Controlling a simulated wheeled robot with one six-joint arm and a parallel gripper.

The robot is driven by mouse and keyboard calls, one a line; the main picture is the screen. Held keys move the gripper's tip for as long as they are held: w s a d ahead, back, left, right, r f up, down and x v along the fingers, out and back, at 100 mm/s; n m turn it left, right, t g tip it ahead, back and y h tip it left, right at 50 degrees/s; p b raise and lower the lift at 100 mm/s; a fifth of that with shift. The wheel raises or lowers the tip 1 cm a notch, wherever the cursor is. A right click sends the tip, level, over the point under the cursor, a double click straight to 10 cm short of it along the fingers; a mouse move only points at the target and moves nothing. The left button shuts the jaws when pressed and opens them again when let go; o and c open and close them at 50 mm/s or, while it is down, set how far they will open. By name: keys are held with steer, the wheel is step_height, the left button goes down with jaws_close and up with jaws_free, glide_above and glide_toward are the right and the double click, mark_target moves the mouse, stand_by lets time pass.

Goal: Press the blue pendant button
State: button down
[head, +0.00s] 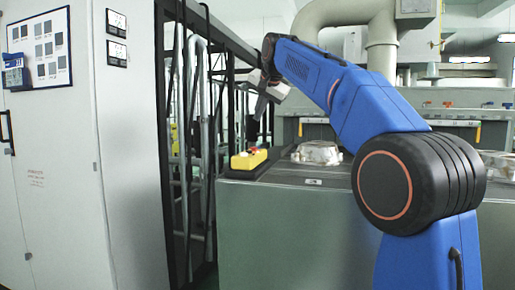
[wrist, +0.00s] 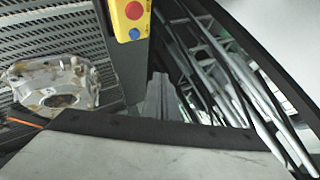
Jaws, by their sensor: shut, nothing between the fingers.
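The yellow pendant box (head: 249,160) stands on the near left corner of the grey bench in the head view, with a red button (head: 251,150) on top. In the wrist view the box (wrist: 121,24) is cut by the top edge. It shows the red button (wrist: 134,10) and, below it, the smaller blue button (wrist: 134,33). The blue button cannot be made out in the head view. My gripper (head: 253,136) points down above the box, apart from it. In the wrist view its grey fingers (wrist: 161,98) are shut and empty, below the box in the picture.
A rough aluminium casting (head: 317,153) lies on the bench (head: 300,180) right of the box; it also shows in the wrist view (wrist: 55,82). A black frame with pipes (head: 190,120) stands close left of the bench. A white cabinet (head: 60,180) is farther left.

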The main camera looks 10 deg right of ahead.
glide_above(259, 149)
steer(key=shift+s+f, duration=0.1)
steer(key=shift+f, duration=3.65)
steer(key=shift+f, duration=0.1)
steer(key=shift+f, duration=0.3)
steer(key=shift+f, duration=0.45)
steer(key=shift+r, duration=0.9)
steer(key=shift+r, duration=0.1)
steer(key=shift+r, duration=2.4)
